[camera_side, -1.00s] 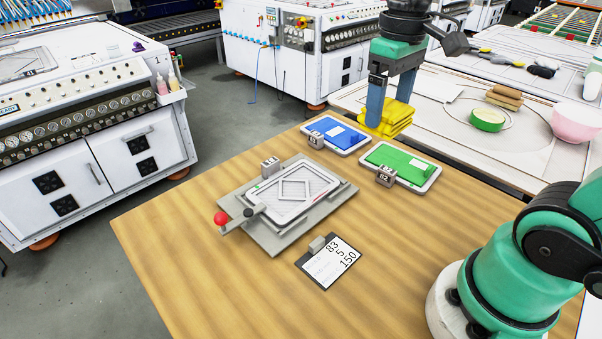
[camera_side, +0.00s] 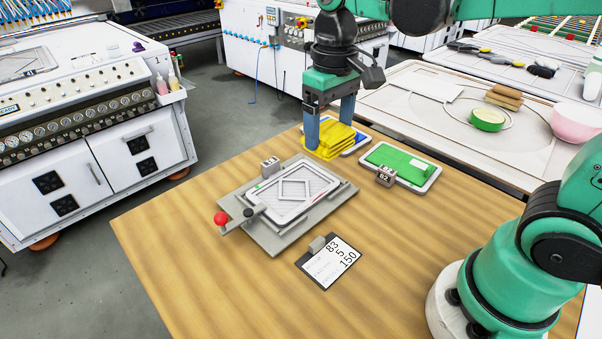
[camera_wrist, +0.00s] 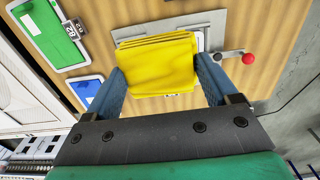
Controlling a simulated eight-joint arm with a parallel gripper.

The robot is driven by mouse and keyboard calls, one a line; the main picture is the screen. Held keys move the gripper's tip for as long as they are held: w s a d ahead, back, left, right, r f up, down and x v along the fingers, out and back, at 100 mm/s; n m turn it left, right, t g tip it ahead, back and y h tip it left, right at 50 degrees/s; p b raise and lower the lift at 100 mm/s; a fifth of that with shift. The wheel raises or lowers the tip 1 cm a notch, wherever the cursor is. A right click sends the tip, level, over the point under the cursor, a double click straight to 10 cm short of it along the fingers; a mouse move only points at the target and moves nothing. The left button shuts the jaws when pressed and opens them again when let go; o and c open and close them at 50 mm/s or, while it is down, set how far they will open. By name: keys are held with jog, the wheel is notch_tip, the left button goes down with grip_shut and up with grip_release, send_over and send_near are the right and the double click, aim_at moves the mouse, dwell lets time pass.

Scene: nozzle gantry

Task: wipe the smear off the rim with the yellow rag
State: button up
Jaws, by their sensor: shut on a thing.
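My gripper (camera_side: 327,132) is shut on the folded yellow rag (camera_side: 336,138) and holds it over the blue tray (camera_side: 362,142), at the back of the wooden table. In the wrist view the rag (camera_wrist: 157,62) spans between the two blue fingers. The grey fixture with a framed plate (camera_side: 295,190) lies to the front left of the rag, apart from it. Its raised rim shows in the side view. In the wrist view the rag hides most of the fixture.
A green tray (camera_side: 400,166) with a number block (camera_side: 386,177) lies to the right. A red-knobbed lever (camera_side: 220,218) sticks out of the fixture's left end. A clipboard (camera_side: 331,261) lies in front. The table's front left is bare.

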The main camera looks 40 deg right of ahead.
jog(key=shift+w+a+f, duration=0.45)
jog(key=shift+a+f, duration=0.5)
jog(key=shift+f, duration=1.15)
jog(key=shift+w+a+f, duration=0.45)
jog(key=shift+a+f, duration=0.55)
jog(key=shift+f, duration=1.1)
jog(key=shift+w+a+f, duration=0.45)
jog(key=shift+a+f, duration=0.5)
jog(key=shift+f, duration=1.15)
jog(key=shift+d+f, duration=0.25)
jog(key=shift+d+r, duration=0.1)
jog(key=shift+d, duration=5.25)
jog(key=shift+a, duration=5.65)
notch_tip(320, 180, up, 8)
